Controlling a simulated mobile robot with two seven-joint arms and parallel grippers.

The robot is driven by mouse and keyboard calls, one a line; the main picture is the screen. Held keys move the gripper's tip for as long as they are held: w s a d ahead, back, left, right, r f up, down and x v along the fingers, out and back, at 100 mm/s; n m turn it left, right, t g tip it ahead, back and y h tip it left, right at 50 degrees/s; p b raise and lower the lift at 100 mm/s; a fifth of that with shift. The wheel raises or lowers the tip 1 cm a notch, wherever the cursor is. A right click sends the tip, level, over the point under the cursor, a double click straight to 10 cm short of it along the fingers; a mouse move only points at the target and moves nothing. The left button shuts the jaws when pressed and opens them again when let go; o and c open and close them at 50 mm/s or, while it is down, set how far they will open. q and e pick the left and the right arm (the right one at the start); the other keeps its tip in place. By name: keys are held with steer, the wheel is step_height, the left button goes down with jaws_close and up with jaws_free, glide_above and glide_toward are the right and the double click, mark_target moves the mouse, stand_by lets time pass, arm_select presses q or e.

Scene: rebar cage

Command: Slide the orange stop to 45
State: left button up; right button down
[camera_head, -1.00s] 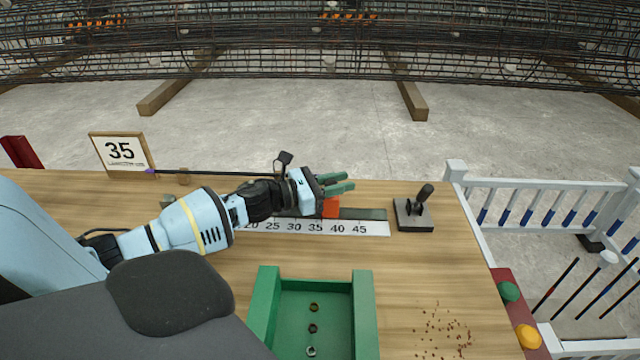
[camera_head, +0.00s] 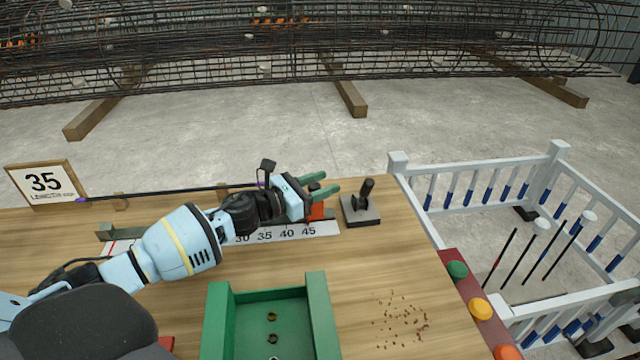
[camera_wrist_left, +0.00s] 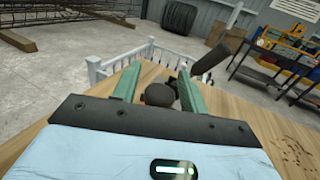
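The orange stop (camera_head: 316,211) sits on the slide rail behind the white number scale (camera_head: 270,233), by the 45 mark and near the rail's right end. Its dark knob (camera_head: 315,187) stands up between the green fingers of my left gripper (camera_head: 331,180). In the left wrist view the two fingers (camera_wrist_left: 158,82) are apart with a dark round knob (camera_wrist_left: 158,95) between them. I cannot tell whether they press on it. The arm hides the scale's lower numbers. A framed sign (camera_head: 43,183) reads 35. My right gripper is not in view.
A black lever on a grey base (camera_head: 361,221) stands just right of the rail, close to my fingertips. A green open-fronted tray (camera_head: 319,315) lies in front. Brown bits (camera_head: 401,320) are scattered to its right. Coloured buttons (camera_head: 480,309) line the table's right edge.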

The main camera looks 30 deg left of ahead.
mark_target(309, 190)
arm_select(q)
steer(key=shift+s, duration=0.1)
steer(key=b+v, duration=0.1)
steer(key=v, duration=0.5)
steer(key=shift+a+f, duration=0.1)
steer(key=shift+v, duration=0.8)
